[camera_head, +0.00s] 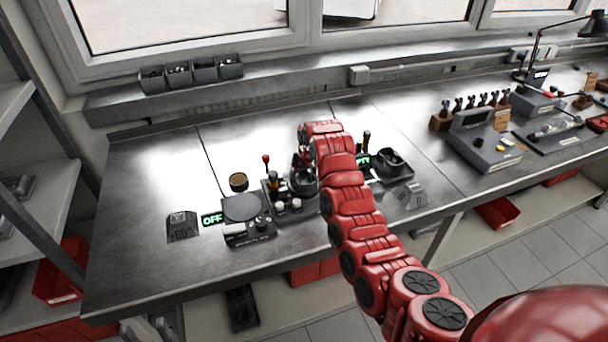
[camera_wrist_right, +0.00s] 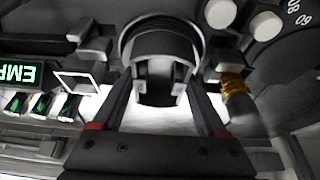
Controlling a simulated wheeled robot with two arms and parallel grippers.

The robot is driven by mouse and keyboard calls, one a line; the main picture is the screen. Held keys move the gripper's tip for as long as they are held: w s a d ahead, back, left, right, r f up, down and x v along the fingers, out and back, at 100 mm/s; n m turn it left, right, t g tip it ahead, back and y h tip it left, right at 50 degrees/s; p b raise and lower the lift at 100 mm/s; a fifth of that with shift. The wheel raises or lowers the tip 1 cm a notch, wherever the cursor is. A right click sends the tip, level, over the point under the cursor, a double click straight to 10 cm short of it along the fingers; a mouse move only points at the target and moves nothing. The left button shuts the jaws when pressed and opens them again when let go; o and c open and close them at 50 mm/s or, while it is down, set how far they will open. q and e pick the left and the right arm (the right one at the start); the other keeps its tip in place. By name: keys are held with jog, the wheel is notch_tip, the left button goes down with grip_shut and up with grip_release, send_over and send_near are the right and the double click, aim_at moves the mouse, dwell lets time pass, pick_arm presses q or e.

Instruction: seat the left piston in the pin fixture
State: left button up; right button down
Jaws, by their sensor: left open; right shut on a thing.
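A dark grey, cup-like piston (camera_wrist_right: 160,88) with a slotted underside or skirt sits between the fingers of my right gripper (camera_wrist_right: 160,112) in the right wrist view. The gripper is shut on it. A dark round rim (camera_wrist_right: 160,24) curves around the piston's far side; I cannot tell whether the piston rests in it or is above it. In the head view my right gripper (camera_head: 304,160) is at the pin fixture area, mostly hidden by my red arm. A dark round cup (camera_head: 304,181) stands just below it. My left gripper is not in view.
A green display reading "EMP" (camera_wrist_right: 30,74) is beside the rim. A scale-like device (camera_head: 243,211) and an "OFF" display (camera_head: 212,219) stand left of the arm. The bench's left end is clear.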

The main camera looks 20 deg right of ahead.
jog(key=shift+f, duration=0.25)
dwell(0.5)
grip_release()
jog(key=shift+r, duration=0.15)
dwell(0.5)
jog(key=shift+r+b, duration=0.3)
jog(key=shift+r, duration=2.65)
jog(key=shift+s+f, duration=0.1)
